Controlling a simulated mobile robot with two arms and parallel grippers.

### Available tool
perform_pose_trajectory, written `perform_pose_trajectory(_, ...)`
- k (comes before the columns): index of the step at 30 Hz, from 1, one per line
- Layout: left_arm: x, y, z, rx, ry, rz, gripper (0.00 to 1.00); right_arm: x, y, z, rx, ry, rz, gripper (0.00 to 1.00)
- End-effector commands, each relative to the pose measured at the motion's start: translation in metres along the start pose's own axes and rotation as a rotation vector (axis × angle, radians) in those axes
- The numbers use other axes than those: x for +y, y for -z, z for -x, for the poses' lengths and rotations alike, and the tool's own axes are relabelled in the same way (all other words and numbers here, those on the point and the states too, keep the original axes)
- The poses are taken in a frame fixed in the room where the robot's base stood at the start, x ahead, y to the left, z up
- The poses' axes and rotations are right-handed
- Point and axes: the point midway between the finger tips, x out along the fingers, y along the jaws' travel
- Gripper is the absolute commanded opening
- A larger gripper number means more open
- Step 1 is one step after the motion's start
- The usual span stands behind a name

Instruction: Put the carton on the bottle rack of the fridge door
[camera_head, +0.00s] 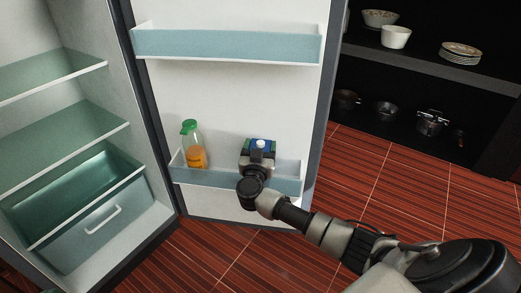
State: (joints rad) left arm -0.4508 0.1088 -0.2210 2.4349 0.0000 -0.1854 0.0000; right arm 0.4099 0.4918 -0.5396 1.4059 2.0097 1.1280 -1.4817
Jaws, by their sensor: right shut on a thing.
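The fridge stands open, and its door (235,105) faces me. The carton (262,144) has a white cap and a blue and green top; my right gripper and wrist hide most of its body. My right gripper (257,160) is shut on the carton at the lower bottle rack (289,186), toward that rack's right part. Whether the carton's base touches the rack floor is hidden. A bottle with a green cap and orange contents (196,158) stands in the left part of the same rack. My left gripper is not in view.
An upper door rack (225,45) is empty. Fridge shelves (75,135) and a drawer (95,225) are at the left. A dark shelf unit at the right holds bowls (396,37), plates (461,52) and pots (431,121). Red tiled floor (400,190) is clear.

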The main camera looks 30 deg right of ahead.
Motion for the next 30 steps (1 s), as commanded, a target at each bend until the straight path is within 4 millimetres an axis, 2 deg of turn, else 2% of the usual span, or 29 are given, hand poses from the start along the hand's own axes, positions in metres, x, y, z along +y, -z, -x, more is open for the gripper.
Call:
perform_pose_trajectory(12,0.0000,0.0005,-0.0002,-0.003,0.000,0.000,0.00,-0.0001,-0.0013,-0.0003,0.001,-0.001,-0.002,0.00)
perform_pose_trajectory(13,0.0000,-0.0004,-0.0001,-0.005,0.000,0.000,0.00,0.0001,-0.0028,0.0003,-0.002,0.000,0.000,0.75)
perform_pose_trajectory(17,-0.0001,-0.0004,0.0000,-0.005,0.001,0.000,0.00,0.0001,-0.0028,0.0003,-0.001,0.000,0.000,0.94)
perform_pose_trajectory(27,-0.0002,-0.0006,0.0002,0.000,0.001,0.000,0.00,0.0002,0.0003,-0.0003,0.001,0.000,0.000,0.95)
perform_pose_trajectory(30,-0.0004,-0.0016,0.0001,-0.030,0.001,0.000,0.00,0.0000,0.0000,0.0051,-0.003,0.001,0.001,0.95)
